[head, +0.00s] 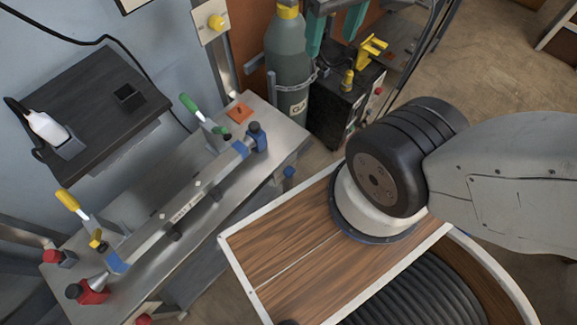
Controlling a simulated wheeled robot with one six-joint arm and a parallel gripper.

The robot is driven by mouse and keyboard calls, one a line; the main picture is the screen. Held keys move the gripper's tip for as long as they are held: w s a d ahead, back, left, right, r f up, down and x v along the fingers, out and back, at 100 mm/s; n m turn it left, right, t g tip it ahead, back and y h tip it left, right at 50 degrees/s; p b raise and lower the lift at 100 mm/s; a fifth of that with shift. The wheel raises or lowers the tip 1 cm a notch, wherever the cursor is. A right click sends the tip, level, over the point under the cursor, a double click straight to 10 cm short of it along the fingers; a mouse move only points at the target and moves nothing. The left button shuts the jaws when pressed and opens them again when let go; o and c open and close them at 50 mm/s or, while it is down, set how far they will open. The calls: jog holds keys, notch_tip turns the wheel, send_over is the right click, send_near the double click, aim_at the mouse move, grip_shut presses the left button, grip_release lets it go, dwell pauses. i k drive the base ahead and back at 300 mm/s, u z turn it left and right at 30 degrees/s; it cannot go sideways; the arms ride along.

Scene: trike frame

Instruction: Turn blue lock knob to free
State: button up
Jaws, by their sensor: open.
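A small blue knob (289,172) sits at the right front edge of the metal bench (190,245), low on its side. Its lock position is too small to read. Above it, on the bench top, a blue clamp block (262,143) with a dark round cap holds the right end of a metal tube (190,203). I cannot tell for certain which blue part is the lock knob. My gripper (332,42) shows at the top edge with two teal fingers, open and empty. It appears in front of the gas cylinder area, apart from both blue parts.
A green-handled clamp (203,115) and a yellow-handled clamp (72,207) stand behind the tube. Red clamp parts (93,292) are at the left. A grey gas cylinder (289,60) and dark welder (343,105) stand behind the bench. A dark shelf (95,95) is on the wall.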

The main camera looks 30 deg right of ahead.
aim_at(290, 171)
jog(key=z, duration=1.7)
jog(key=k, duration=1.05)
jog(key=u, duration=2.05)
